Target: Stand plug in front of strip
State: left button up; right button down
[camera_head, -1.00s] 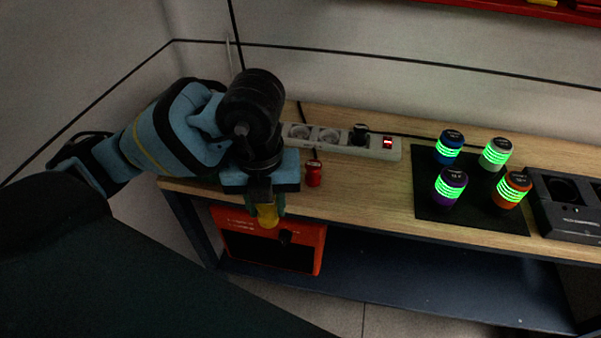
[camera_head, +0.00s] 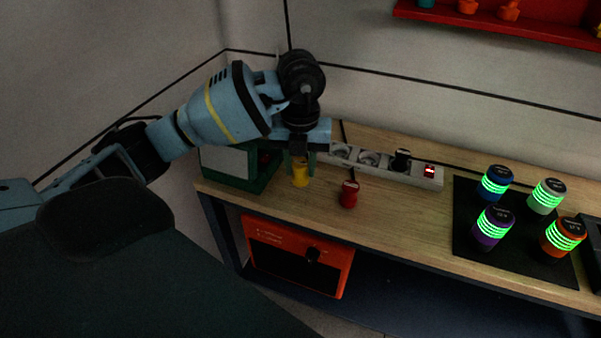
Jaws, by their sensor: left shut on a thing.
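The white power strip (camera_head: 388,174) lies along the back of the bench. A black plug (camera_head: 401,158) sits in one of its sockets, and a red switch glows at its right end. My left gripper (camera_head: 300,166) is shut on a small yellow piece that looks like a plug (camera_head: 300,175). It holds it upright near the strip's left end; whether the piece touches the bench I cannot tell. A red piece (camera_head: 349,195) stands on the wood in front of the strip, right of the gripper. My right gripper is not in view.
A green-framed box (camera_head: 233,183) stands at the bench's left end, partly behind my arm. A black mat (camera_head: 466,238) with several glowing cylinders is at right. Bare wood (camera_head: 405,222) lies between. An orange box (camera_head: 345,267) is below the bench top.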

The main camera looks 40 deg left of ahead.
aim_at(300, 175)
pick_arm(q)
jog(key=shift+w+a, duration=0.3)
jog(key=shift+w, duration=0.1)
jog(key=shift+f, duration=1.8)
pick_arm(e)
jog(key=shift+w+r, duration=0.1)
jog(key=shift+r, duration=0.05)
pick_arm(q)
jog(key=shift+f, duration=0.1)
jog(key=o, duration=1)
notch_tip(300, 175, up, 12)
jog(key=shift+r+p, duration=0.15)
jog(key=shift+p, duration=0.5)
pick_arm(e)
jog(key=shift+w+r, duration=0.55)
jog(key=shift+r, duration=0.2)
